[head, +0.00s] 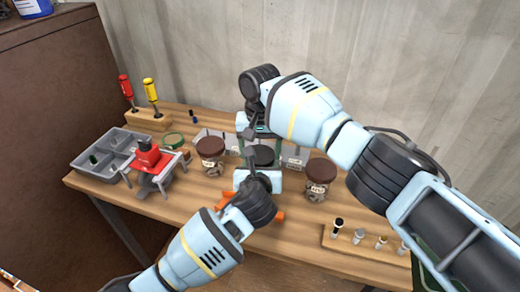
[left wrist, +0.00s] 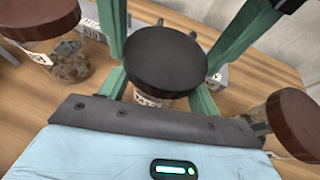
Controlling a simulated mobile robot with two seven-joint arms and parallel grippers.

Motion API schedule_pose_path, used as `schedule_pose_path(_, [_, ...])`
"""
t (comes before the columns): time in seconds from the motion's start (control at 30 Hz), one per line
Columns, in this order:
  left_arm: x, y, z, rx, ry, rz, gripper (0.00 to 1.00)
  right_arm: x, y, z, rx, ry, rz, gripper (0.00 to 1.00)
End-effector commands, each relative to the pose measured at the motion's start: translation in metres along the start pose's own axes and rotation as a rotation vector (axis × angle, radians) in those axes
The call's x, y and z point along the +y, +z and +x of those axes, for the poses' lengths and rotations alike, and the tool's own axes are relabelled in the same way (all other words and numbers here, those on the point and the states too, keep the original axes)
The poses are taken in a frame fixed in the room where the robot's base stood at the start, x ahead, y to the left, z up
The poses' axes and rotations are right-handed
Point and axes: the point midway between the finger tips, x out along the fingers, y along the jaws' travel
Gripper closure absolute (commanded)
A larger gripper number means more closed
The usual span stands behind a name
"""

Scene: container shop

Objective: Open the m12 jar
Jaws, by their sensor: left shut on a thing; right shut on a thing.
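A jar with a black lid (head: 262,156) stands upright between my two grippers at the middle of the table; I take it for the m12 jar, but its label is only partly seen and unreadable. In the left wrist view its lid (left wrist: 165,62) fills the middle, with the label (left wrist: 150,100) just below. My left gripper (head: 262,172) comes from the front, shut with its green fingers on either side of the jar's body. My right gripper (head: 261,146) reaches down from behind and above, shut with its green fingers at the lid's sides. The lid sits on the jar.
Brown-lidded jars stand close on the left (head: 210,153) and right (head: 319,176). A grey tray (head: 85,160), a small red vise (head: 148,157) and a screwdriver block (head: 150,120) are at left. A wooden rack (head: 370,250) is at front right. Orange parts lie partly hidden under my left gripper.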

Motion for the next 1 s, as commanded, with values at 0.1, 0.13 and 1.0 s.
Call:
schedule_pose_path(0.1, [0.001,-0.002,0.0,0.003,0.002,0.001,1.0,0.0,0.0,0.0,0.0,0.001,-0.02,0.56])
schedule_pose_path(0.13, [0.001,-0.001,0.0,0.003,0.002,0.001,1.0,0.0,0.0,0.0,0.0,0.001,-0.02,0.56])
schedule_pose_path(1.0, [0.001,-0.002,0.0,0.003,0.002,0.001,1.0,0.0,0.0,-0.02,0.001,-0.002,-0.016,0.07])
